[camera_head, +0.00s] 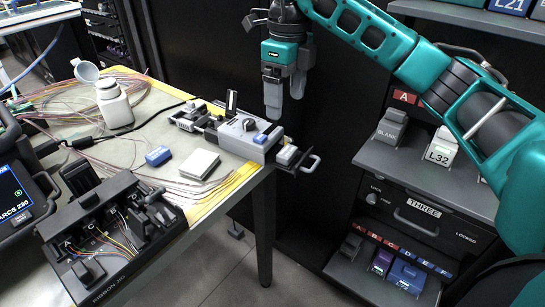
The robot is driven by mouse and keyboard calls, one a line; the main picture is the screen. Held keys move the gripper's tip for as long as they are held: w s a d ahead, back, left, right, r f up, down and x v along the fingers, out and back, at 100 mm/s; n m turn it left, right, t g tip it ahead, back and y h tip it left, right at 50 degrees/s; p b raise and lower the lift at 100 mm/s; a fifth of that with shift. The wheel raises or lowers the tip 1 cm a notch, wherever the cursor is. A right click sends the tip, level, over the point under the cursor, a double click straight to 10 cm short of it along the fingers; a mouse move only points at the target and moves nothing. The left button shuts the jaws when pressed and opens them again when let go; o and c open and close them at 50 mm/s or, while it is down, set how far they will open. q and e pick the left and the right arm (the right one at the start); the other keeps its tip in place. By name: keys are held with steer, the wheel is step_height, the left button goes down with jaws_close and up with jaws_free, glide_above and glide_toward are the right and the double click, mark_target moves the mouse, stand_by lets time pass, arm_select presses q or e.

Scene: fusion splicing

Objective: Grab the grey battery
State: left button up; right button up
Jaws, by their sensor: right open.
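My right gripper (284,104) hangs pointing down over the table's right edge. It is open with nothing between its fingers. A grey splicing device (238,138) with a dark knob and a blue piece on top stands on the table below it. A small light-grey block (286,155) sits at the device's right end, beside a metal handle, and may be the grey battery. Another grey block (391,129) marked BLANK stands on the shelf at right, and a darker grey block (352,247) sits on the lower shelf. My left gripper is not in view.
The table (212,207) also holds a white bottle (114,103), a blue block (158,156), a white square box (199,164), a black fibre tray (110,240) and loose cables. The cabinet (420,215) has an L32 block (441,150) and coloured blocks below. Open floor lies between them.

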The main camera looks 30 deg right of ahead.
steer(key=b, duration=0.3)
glide_above(287, 151)
steer(key=f, duration=0.7)
steer(key=shift+a, duration=0.2)
steer(key=f, duration=0.1)
steer(key=f+b, duration=0.1)
steer(key=f, duration=0.3)
steer(key=shift+d+f+b, duration=0.1)
steer(key=shift+d+b, duration=0.2)
steer(key=shift+f, duration=0.25)
steer(key=c, duration=1.2)
steer(key=shift+o, duration=0.2)
steer(key=shift+r, duration=0.1)
